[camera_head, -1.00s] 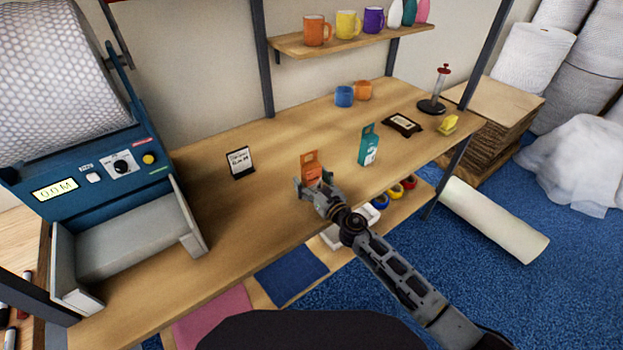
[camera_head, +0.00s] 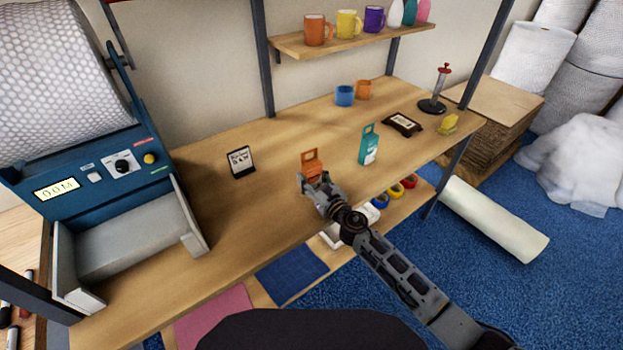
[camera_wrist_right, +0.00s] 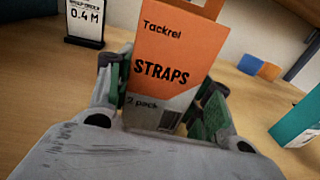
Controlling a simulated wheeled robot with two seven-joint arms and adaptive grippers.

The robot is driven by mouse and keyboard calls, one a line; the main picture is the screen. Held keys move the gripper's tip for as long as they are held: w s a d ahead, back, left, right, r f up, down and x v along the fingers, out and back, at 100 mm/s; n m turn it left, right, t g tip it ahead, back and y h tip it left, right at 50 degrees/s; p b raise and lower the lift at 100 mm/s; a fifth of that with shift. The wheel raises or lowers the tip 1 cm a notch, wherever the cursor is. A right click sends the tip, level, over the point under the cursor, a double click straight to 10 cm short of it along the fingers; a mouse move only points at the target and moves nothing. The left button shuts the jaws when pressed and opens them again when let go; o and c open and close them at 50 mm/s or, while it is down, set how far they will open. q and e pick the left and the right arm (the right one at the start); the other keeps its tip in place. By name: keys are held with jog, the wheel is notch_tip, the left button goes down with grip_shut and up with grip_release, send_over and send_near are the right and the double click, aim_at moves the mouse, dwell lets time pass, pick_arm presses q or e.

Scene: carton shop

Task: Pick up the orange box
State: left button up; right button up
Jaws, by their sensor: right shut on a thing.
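The orange box (camera_head: 311,162) stands upright on the wooden table in the head view. In the right wrist view the orange box (camera_wrist_right: 172,65) carries the words "Tackrel STRAPS 2 pack" and a grey lower part. My right gripper (camera_head: 315,183) reaches it from the front. Its green-padded fingers (camera_wrist_right: 165,100) sit on both sides of the box, shut on it. The box's lower end is hidden behind the gripper. Whether it touches the table I cannot tell. My left gripper is not in view.
A teal box (camera_head: 369,147) stands right of the orange box. A small black-framed sign (camera_head: 240,161) stands to the left. The bubble-wrap machine (camera_head: 100,175) fills the left. Table between sign and machine is clear.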

aim_at(310, 161)
notch_tip(310, 161, up, 2)
jog(key=shift+r+p, duration=0.1)
jog(key=shift+p, duration=0.5)
notch_tip(310, 161, up, 4)
jog(key=p, duration=0.2)
jog(key=shift+r+p, duration=0.2)
jog(key=shift+p, duration=0.1)
jog(key=shift+r+p, duration=0.65)
jog(key=shift+r, duration=0.75)
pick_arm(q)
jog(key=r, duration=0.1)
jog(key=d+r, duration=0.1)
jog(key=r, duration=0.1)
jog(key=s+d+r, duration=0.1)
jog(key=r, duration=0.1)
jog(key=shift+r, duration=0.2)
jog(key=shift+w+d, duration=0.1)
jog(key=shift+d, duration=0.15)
pick_arm(e)
jog(key=shift+r, duration=0.1)
